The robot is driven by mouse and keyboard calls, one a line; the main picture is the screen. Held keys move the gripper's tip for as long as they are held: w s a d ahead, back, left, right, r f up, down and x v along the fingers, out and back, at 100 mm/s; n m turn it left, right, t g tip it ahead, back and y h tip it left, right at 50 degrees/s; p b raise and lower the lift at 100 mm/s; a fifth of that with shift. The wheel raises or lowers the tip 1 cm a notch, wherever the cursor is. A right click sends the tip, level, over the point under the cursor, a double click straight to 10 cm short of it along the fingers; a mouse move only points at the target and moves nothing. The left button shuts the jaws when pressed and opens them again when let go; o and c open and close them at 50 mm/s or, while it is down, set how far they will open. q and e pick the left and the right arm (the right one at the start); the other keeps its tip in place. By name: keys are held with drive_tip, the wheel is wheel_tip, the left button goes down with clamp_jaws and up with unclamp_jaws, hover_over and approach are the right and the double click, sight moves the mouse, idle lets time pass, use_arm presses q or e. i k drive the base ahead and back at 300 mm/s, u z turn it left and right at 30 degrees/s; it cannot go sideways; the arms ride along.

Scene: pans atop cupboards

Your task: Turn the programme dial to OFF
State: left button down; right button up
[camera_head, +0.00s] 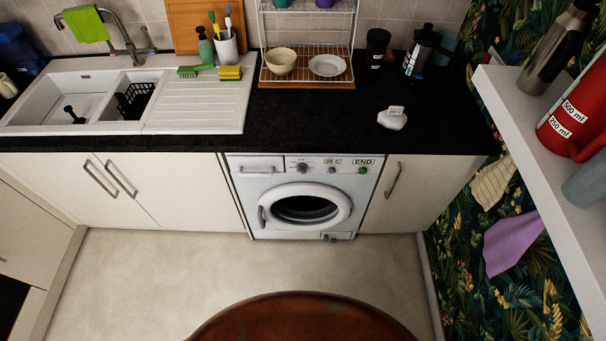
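A white washing machine (252,198) stands under the black worktop, between white cupboards. Its programme dial (303,168) is a grey knob on the left-middle of the control panel. The dial's pointer and markings are too small to read. To its right the panel has a display reading about "20 C", a smaller knob (333,170), an "END" display (363,161) and a green button (362,171). The round door (305,208) appears closed, with a dark window. Neither gripper is in view.
A brown rounded surface (305,320) fills the bottom centre, with clear floor (180,270) between it and the machine. A white shelf (535,130) with bottles juts in at right. The worktop (320,120) holds a sink (190,110), a dish rack (306,65) and a small labelled white item (392,119).

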sight(301, 168)
drive_tip(key=k, duration=0.5)
drive_tip(key=u, duration=1.8)
drive_tip(key=i, duration=1)
drive_tip(key=z, duration=1.75)
